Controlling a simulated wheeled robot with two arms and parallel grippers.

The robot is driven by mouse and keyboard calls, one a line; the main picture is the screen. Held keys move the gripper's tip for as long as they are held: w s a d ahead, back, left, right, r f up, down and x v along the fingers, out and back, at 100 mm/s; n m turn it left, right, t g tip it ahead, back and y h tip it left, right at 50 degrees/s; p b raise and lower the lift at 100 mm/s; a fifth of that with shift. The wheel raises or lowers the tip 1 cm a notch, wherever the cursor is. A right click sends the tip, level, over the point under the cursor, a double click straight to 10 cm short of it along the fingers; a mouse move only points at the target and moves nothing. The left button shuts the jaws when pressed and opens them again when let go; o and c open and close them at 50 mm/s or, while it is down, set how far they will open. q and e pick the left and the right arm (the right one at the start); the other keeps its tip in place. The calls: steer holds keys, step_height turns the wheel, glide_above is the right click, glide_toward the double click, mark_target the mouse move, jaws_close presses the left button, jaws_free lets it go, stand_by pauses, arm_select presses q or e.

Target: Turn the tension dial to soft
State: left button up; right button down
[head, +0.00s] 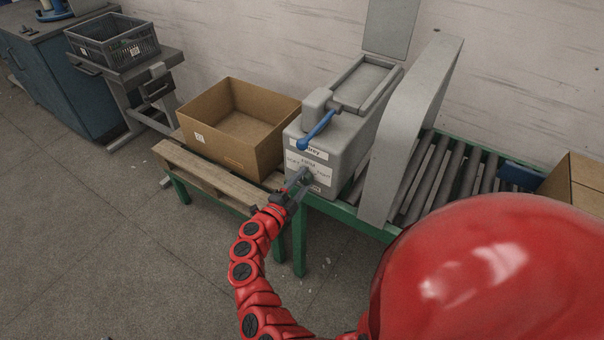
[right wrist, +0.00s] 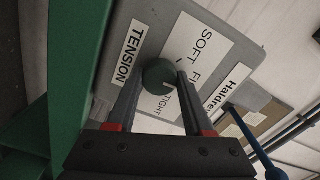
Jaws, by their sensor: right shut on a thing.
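The tension dial (right wrist: 158,74) is a dark green-grey round knob on the front panel of the grey winder (head: 340,138). Its label plate (right wrist: 196,50) reads SOFT at the upper part and TIGHT near the fingers; a word between them is partly hidden. A separate label (right wrist: 129,52) reads TENSION. A pale mark shows on the dial's lower right, but I cannot tell surely which word it points to. My right gripper (right wrist: 155,92) is shut on the dial, one finger on each side. It also shows at the winder's front in the head view (head: 296,184). My left gripper is not in view.
A blue-handled lever (head: 318,130) sticks out above the labels. An open cardboard box (head: 240,120) stands on a wooden pallet (head: 205,177) to the left. A grey upright panel (head: 415,125) and roller conveyor (head: 460,172) are to the right. Floor in front is clear.

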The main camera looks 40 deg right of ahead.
steer(key=n+p, duration=0.1)
steer(key=n, duration=0.1)
steer(key=n+p, duration=0.3)
steer(key=p, duration=0.1)
steer(key=shift+r+n, duration=0.25)
steer(key=shift+n, duration=0.15)
steer(key=shift+n+p, duration=0.8)
steer(key=shift+p, duration=0.05)
steer(key=n+p, duration=0.2)
steer(key=n, duration=0.1)
steer(key=shift+f, duration=0.15)
steer(key=shift+f+n, duration=0.1)
steer(key=shift+n, duration=0.3)
steer(key=shift+p, duration=0.35)
steer(key=shift+c, duration=1.5)
jaws_free()
steer(key=shift+a, duration=0.1)
